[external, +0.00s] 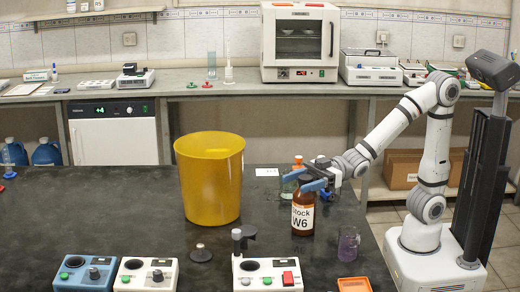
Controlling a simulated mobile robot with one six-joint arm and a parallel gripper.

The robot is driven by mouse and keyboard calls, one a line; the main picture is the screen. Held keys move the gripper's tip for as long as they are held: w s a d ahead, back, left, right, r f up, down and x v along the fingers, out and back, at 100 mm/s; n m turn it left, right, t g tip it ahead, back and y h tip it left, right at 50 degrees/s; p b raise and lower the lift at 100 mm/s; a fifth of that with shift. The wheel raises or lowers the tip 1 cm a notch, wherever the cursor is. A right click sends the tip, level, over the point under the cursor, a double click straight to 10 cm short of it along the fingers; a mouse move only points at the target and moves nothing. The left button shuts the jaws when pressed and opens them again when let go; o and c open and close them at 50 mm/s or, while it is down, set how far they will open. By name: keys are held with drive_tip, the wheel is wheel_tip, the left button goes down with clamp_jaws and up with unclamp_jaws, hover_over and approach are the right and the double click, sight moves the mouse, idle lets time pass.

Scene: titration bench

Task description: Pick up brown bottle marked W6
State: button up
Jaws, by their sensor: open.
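A brown bottle (303,219) with a white label reading "Stock W6" stands upright on the dark bench. My gripper (308,183) has blue fingers and is at the upper part of this bottle, around or just beside its neck. The jaws are open. The bottle's top is partly hidden by the gripper, and I cannot tell whether the fingers touch it.
A yellow bin (210,180) stands left of the bottle. A purple-tinted beaker (349,244) and an orange tray (354,284) are to the right front. A white stirrer unit (267,276) is in front. Small glassware stands close behind the bottle.

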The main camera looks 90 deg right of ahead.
drive_tip(key=shift+w+a, duration=0.15)
drive_tip(key=shift+w, duration=0.05)
drive_tip(key=shift+c, duration=0.4)
clamp_jaws()
drive_tip(key=shift+r, duration=0.1)
